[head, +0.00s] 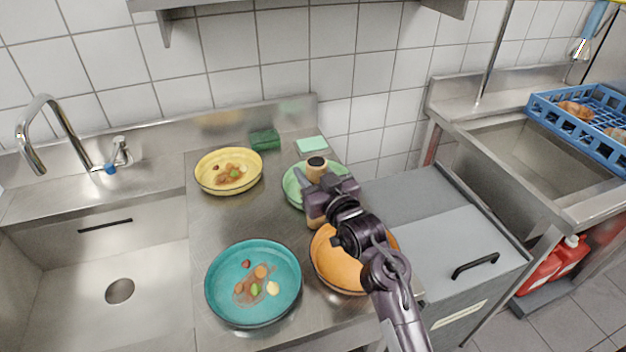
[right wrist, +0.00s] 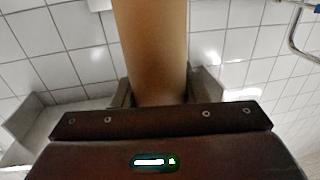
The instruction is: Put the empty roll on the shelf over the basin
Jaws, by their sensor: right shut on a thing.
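The empty roll (head: 317,168) is a brown cardboard tube. My right gripper (head: 314,192) is shut on it and holds it roughly upright over the counter, near the green plate. In the right wrist view the roll (right wrist: 150,50) stands between the two fingers and runs up out of the picture. The steel basin (head: 70,290) with its drain is at the left. My left gripper is not in view.
The counter holds a yellow bowl (head: 203,178) with food, a teal plate (head: 225,310) with food, a green plate (head: 291,190), an orange bowl (head: 335,270) and sponges (head: 264,139). A tap (head: 45,125) rises behind the basin. A blue crate (head: 560,125) is at the right.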

